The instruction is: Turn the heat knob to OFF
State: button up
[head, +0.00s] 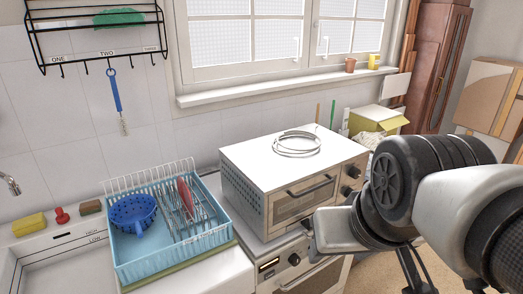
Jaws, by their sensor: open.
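A white countertop oven (240,163) stands on a lower cooker unit. Two dark round knobs show on its right front, an upper knob (353,171) and a lower knob (346,190). Another knob (294,259) is on the lower unit's panel beside a small lit display. Labels are too small to read, so I cannot tell which is the heat knob or its setting. My gripper (311,238) is in front of the ovens, below the upper oven's door and right of the lower knob. It is open; its fingers are mostly hidden by my arm.
A blue dish rack (165,268) with a blue colander (133,212) stands left of the oven. A coiled metal ring (297,143) lies on the oven top. A yellow-green box (378,120) is behind at right. Floor shows at lower right.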

aim_at(354, 172)
jog(key=l+z, duration=0.25)
jog(key=z, duration=0.25)
jog(key=i+l+z, duration=0.1)
jog(key=i+l, duration=0.15)
jog(key=i+l+z, duration=0.15)
jog(key=i, duration=0.25)
